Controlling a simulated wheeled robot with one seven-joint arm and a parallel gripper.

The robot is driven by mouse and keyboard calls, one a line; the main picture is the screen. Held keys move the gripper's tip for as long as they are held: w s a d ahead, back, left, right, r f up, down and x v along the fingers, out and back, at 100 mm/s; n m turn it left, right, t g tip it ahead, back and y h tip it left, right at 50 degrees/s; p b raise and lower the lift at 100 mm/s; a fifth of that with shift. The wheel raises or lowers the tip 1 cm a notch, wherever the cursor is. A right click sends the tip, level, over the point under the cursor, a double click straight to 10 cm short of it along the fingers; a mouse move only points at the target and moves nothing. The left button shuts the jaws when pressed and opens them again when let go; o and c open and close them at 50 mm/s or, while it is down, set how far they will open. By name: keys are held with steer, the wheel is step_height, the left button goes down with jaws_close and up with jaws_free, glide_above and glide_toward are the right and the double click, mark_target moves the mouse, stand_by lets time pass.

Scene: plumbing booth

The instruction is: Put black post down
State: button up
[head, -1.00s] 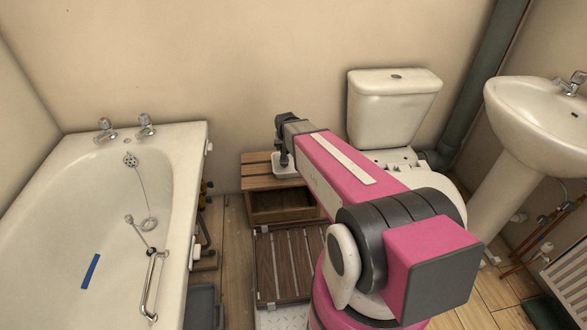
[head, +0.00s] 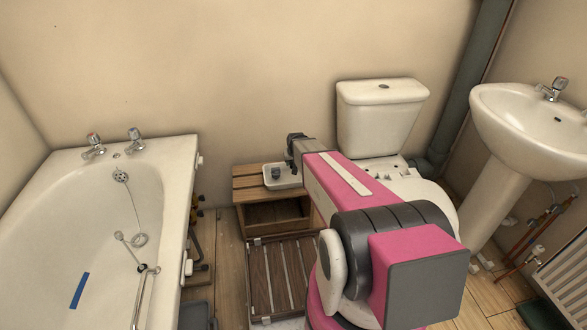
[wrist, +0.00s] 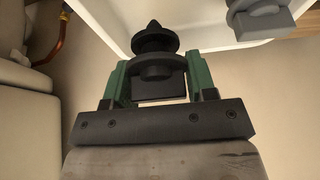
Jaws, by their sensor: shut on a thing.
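My gripper (wrist: 158,80) has green fingers and is shut on the black post (wrist: 154,42), a dark piece with a pointed tip, a round collar and a block-like base. In the wrist view the post overlaps the edge of the white tray (wrist: 205,30). I cannot tell whether they touch. In the head view my gripper (head: 292,158) is at the right side of the white tray (head: 290,183), and the post is hard to make out. A grey fitting (head: 275,172) stands in the tray's left part; a grey piece (wrist: 262,18) also shows there in the wrist view.
The tray sits on a wooden step stool (head: 248,190) against the wall. The toilet (head: 380,115) is to the right, the bathtub (head: 165,180) to the left, and the basin (head: 530,115) far right. A slatted wooden board (head: 265,280) lies in front of the stool.

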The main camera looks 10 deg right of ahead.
steer(key=shift+f, duration=2)
steer(key=shift+f, duration=0.15)
steer(key=o, duration=0.9)
steer(key=v, duration=1.2)
steer(key=s+r+g, duration=0.2)
steer(key=s+r, duration=0.1)
steer(key=s, duration=0.7)
steer(key=s+r+g, duration=0.2)
steer(key=s+r, duration=0.1)
steer(key=s, duration=0.8)
steer(key=shift+a+r+g, duration=0.2)
steer(key=shift+a+g, duration=0.1)
steer(key=shift+a, duration=0.1)
